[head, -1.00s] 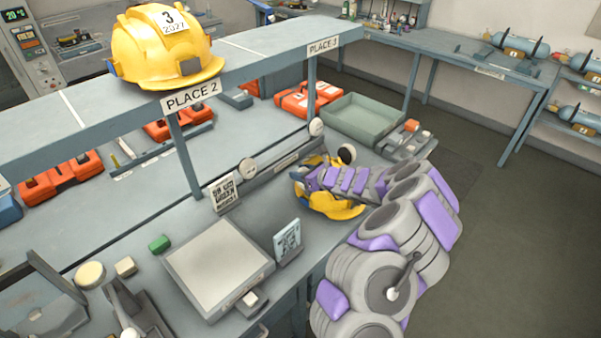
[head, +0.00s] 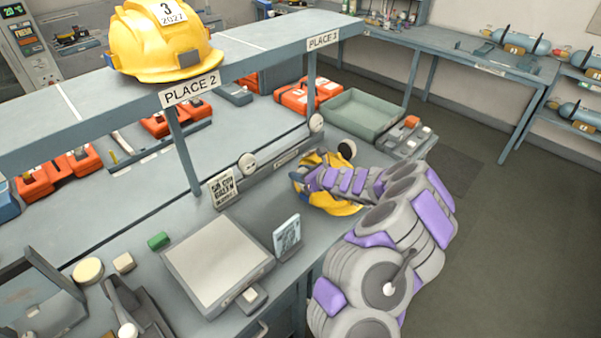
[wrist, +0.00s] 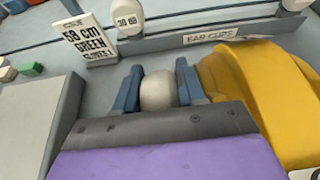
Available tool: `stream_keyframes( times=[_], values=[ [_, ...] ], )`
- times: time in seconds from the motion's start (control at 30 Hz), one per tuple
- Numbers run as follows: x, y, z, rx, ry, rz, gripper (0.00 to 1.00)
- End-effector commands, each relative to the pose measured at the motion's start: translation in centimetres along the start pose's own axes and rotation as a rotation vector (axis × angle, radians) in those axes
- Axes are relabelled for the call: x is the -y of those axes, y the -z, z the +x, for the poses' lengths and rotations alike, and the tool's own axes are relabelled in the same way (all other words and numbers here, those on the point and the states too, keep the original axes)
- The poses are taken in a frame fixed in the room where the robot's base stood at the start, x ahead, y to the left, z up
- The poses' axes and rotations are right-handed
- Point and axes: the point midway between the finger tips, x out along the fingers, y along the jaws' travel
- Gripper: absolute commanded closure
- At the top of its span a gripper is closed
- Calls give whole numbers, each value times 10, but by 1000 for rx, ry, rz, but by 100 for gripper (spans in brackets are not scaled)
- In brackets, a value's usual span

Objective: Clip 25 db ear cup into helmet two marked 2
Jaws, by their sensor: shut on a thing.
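My gripper (wrist: 160,82) is shut on a pale, rounded ear cup (wrist: 158,94), held between its two blue fingers in the wrist view. No rating can be read on this cup. A yellow helmet (wrist: 240,85) is just right of the fingers; the cup looks apart from it. In the head view this helmet (head: 347,209) sits on the bench, partly hidden behind my arm, and its number cannot be read. Another yellow helmet (head: 165,48), marked 3 and 2027, stands on the shelf above the PLACE 2 label (head: 190,89).
An ear cup rail (wrist: 222,37) runs behind, with a pale cup (wrist: 128,16) on it. A card (wrist: 90,38) reads 58 cm GREEN. A black round piece (head: 347,149) stands behind the bench helmet. A scale (head: 215,262) and green tray (head: 358,115) flank the work area.

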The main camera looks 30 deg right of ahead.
Motion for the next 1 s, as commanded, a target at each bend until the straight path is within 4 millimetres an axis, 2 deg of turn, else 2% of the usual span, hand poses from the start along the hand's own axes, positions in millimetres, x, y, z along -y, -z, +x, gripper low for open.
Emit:
stream_keyframes(
  times=[0.67,0.7,1.0],
  values=[
    [0,15,6,0,1,1,94],
    [1,14,6,0,1,1,57],
    [0,14,6,0,1,0,31]
  ],
)
